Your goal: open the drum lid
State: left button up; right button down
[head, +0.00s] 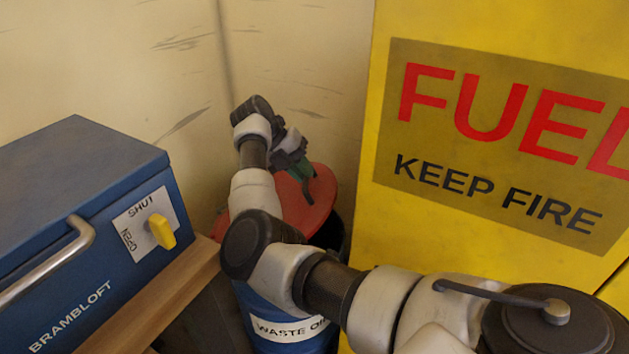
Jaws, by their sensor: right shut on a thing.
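The drum is blue (262,312) with a white label, partly covered by my arm, that starts "WASTE O". Its round red lid (318,212) shows at the top of the drum, with my arm across its left part. My right gripper (303,182) is over the lid, pointing down, and is shut at its upper middle. A green piece shows at the fingertips, and the exact grip point is too small to make out. A dark area shows under the lid's right edge; I cannot tell whether it is a gap or shadow. My left gripper is out of view.
A yellow fuel cabinet (385,220) stands close on the right of the drum. On the left, a blue Brambloft box (85,190) with a metal handle and yellow knob sits on a wooden bench (165,305). Scuffed walls meet behind the drum, leaving little room.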

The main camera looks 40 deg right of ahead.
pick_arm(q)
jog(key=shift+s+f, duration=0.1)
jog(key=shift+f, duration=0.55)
pick_arm(e)
jog(key=shift+a+f+v, duration=0.1)
jog(key=shift+v, duration=1.2)
jog(key=shift+a+f+v, duration=0.1)
jog(key=shift+v, duration=1.15)
jog(key=shift+w, duration=0.15)
jog(key=c, duration=1.1)
grip_release()
jog(key=shift+w+a+f, duration=0.1)
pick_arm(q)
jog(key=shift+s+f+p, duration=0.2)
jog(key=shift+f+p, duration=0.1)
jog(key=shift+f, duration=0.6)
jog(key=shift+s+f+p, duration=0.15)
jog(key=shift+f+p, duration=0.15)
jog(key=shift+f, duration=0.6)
pick_arm(e)
jog(key=shift+v, duration=3.8)
